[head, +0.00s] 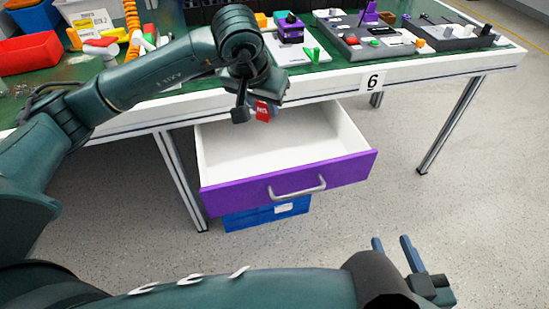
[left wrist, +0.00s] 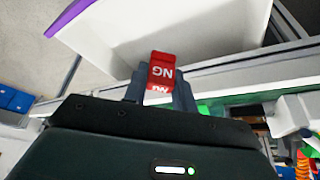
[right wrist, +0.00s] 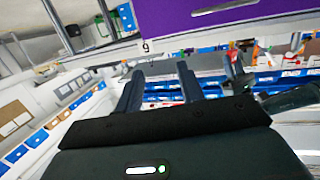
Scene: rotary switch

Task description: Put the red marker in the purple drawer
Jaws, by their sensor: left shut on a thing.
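The purple drawer (head: 345,168) is pulled open under the table, and its white inside looks empty. My left gripper (head: 255,110) is above the back part of the open drawer, near the table's front edge. It is shut on a red block marked "NG" (head: 262,111), which is the red thing in hand. In the left wrist view the red block (left wrist: 161,72) sits between the fingers, with the white drawer inside (left wrist: 190,25) beyond it. My right gripper (head: 395,245) is open and empty at the lower right, in front of the drawer. The right wrist view shows its fingers (right wrist: 160,88) apart.
The table edge (head: 330,88) runs just behind my left gripper. A blue box (head: 240,217) stands on the floor below the drawer. A red bin (head: 30,53) and switch panels (head: 375,42) are on the table. The floor at right is clear.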

